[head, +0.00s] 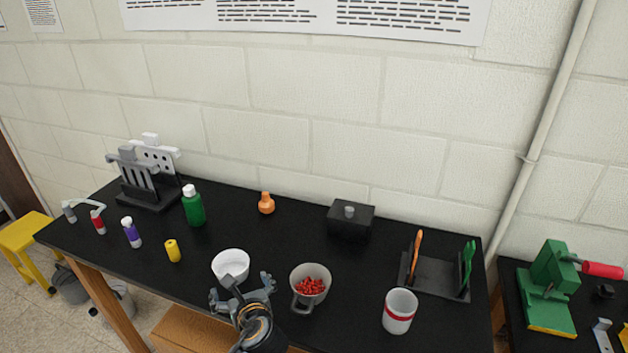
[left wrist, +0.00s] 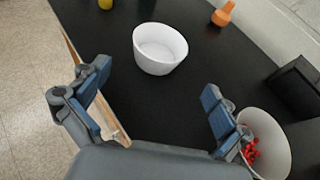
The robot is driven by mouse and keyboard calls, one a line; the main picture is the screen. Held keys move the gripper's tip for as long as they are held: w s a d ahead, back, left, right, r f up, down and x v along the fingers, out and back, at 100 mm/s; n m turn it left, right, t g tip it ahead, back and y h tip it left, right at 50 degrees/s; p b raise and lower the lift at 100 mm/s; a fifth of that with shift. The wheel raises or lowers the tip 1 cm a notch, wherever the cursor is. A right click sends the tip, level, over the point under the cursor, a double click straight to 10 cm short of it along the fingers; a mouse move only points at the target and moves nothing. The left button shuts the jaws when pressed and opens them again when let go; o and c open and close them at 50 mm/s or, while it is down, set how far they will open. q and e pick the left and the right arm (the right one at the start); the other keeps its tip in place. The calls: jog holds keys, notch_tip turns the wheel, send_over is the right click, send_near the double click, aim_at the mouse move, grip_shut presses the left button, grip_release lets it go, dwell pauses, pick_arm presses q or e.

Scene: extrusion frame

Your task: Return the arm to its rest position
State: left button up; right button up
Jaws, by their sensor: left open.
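My left gripper (head: 243,292) is at the front edge of the black table, just in front of the white bowl (head: 231,265). In the left wrist view the two fingers of the left gripper (left wrist: 150,112) are spread wide with nothing between them. The white bowl (left wrist: 160,48) stands upright beyond the fingers and looks empty. A grey cup with red pieces (head: 309,285) stands to the right of the gripper. My right gripper is in neither view.
The black table (head: 290,240) also bears a green bottle (head: 194,206), a yellow bottle (head: 173,250), an orange flask (head: 266,203), a black box (head: 350,221), a white cup with a red band (head: 399,311) and a rack (head: 434,277). A white wall stands behind.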

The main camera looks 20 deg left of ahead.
pick_arm(q)
jog(key=s+d+f+n+g+h, duration=0.2)
jog(key=s+d+n+h, duration=0.1)
jog(key=s+n, duration=0.6)
jog(key=s+d+f+n+g+h, duration=0.1)
jog(key=s+d+n+g+h, duration=0.2)
jog(key=s+n, duration=0.55)
jog(key=s+d+f+n+g+h, duration=0.2)
jog(key=s+d+n+h, duration=0.15)
jog(key=s+n, duration=0.55)
notch_tip(320, 180, down, 29)
jog(key=s+g+b, duration=0.1)
jog(key=b, duration=0.2)
jog(key=s+a+f+g+b, duration=0.1)
jog(key=s+a+f, duration=0.1)
jog(key=s+f, duration=1.4)
notch_tip(320, 180, down, 2)
jog(key=shift+s+a+f+m+y+b, duration=0.1)
jog(key=shift+s+a+m+y+b, duration=0.25)
jog(key=shift+s+m+y, duration=0.1)
